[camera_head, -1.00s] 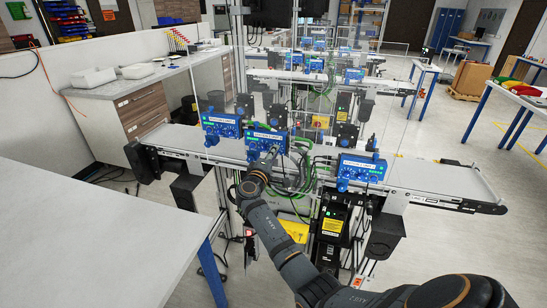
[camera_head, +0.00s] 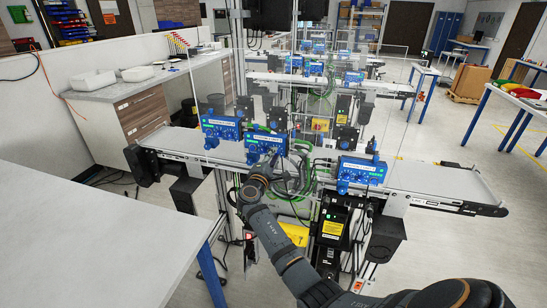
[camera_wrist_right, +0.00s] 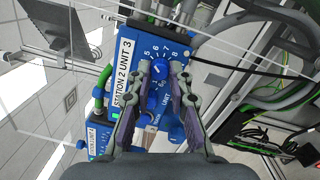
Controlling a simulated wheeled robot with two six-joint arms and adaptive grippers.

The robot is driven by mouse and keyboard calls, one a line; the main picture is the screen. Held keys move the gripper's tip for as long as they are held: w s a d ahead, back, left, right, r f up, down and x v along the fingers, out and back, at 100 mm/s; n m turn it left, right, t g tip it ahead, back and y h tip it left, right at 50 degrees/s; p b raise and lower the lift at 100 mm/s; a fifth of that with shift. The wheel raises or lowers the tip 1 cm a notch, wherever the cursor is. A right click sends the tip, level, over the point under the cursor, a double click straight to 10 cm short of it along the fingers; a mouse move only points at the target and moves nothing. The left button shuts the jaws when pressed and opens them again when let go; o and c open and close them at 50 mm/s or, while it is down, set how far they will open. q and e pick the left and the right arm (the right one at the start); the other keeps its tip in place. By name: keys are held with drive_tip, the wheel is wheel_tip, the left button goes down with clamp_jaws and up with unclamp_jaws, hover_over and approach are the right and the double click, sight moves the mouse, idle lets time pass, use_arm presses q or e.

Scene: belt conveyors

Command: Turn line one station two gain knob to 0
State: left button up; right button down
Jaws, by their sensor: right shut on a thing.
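A blue control box (camera_head: 258,143) is mounted on the front side of the belt conveyor, in the middle of three similar boxes. In the right wrist view the box (camera_wrist_right: 128,48) carries a white label reading "STATION 2 UNIT 3". A blue knob (camera_wrist_right: 159,68) with a white pointer mark sits in a printed dial; the numbers 5 to 8 are readable. My right gripper (camera_wrist_right: 168,70) is shut on this knob, one finger on each side. It also shows in the head view (camera_head: 271,163) at the box's front. The fingers hide part of the dial. My left gripper is not in view.
Similar blue boxes stand left (camera_head: 222,128) and right (camera_head: 362,170) along the conveyor belt (camera_head: 425,180). Green and black cables (camera_head: 303,170) hang close beside my right gripper. A white table (camera_head: 80,240) fills the lower left.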

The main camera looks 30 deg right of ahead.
drive_tip(key=c, duration=1.2)
unclamp_jaws()
drive_tip(key=v, duration=0.7)
drive_tip(key=shift+s+a, duration=0.15)
drive_tip(key=shift+a, duration=0.1)
drive_tip(key=shift+c, duration=0.3)
